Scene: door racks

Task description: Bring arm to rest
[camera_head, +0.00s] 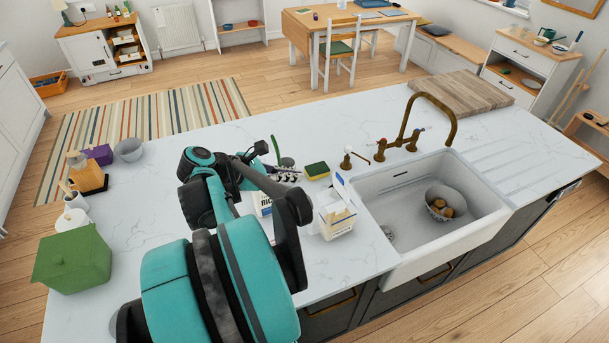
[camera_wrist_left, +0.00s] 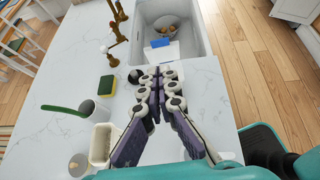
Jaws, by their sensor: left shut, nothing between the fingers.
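My left arm, teal and black, reaches over the white marble counter (camera_head: 180,140) from the bottom of the head view. My left gripper (camera_head: 287,173) is partly hidden behind the arm's own links there. In the left wrist view my left gripper (camera_wrist_left: 160,78) has its jointed fingers brought together at the tips, with nothing held. It is above the counter, on the near side of the sink (camera_head: 400,262). My right gripper is not in view.
Near the gripper are a yellow-green sponge (camera_head: 317,170) and an open white carton (camera_head: 337,216). A brass tap (camera_head: 437,98) rises behind the sink, which holds a grey bowl (camera_head: 446,197). A green box (camera_head: 73,262) stands at the left. The counter's left middle is clear.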

